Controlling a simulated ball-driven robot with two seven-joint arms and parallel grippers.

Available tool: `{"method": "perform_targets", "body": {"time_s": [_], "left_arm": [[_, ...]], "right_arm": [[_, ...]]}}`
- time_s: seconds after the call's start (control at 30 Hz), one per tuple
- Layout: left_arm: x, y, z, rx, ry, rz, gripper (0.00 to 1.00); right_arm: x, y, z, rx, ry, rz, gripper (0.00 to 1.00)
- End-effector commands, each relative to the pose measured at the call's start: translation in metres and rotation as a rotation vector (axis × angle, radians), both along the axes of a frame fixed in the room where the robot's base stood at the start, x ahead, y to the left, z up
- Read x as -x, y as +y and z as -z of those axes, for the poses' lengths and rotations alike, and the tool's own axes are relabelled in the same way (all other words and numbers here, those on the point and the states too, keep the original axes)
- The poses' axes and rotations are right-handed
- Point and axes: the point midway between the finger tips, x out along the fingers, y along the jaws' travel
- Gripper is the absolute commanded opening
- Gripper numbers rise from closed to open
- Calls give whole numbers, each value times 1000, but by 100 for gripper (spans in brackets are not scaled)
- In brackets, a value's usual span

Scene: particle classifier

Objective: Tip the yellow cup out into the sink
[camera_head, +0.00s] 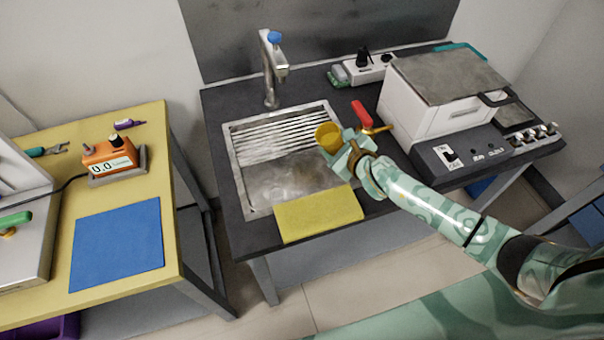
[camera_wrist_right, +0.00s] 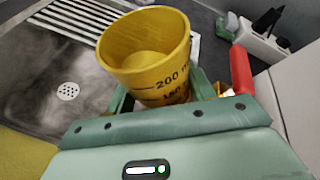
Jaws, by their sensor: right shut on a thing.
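The yellow cup (camera_head: 328,136) is held by my right gripper (camera_head: 343,145) over the right side of the sink (camera_head: 238,168). In the right wrist view the cup (camera_wrist_right: 145,50) shows graduation marks, including "200", and sits between the gripper's fingers (camera_wrist_right: 160,98). Its open mouth faces up, slightly tilted towards the camera. Something yellow shows inside the cup; I cannot tell whether it is contents or the cup's bottom. The sink's drain (camera_wrist_right: 68,91) and ribbed rack are visible to the left of the cup. My left gripper is not in view.
A yellow cloth (camera_head: 318,213) lies over the sink's front edge. The faucet (camera_head: 271,70) stands behind the sink. The basin's left and middle are clear.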

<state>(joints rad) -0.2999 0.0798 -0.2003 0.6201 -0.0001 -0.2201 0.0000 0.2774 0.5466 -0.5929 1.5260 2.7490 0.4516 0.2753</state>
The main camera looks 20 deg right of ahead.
Motion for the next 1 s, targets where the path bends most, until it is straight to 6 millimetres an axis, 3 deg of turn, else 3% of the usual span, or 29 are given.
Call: {"method": "perform_targets", "body": {"time_s": [0.3,1.0], "left_arm": [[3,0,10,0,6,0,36],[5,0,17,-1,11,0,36]], "right_arm": [[3,10,8,140,-35,0,26],[2,10,10,231,-59,0,26]]}}
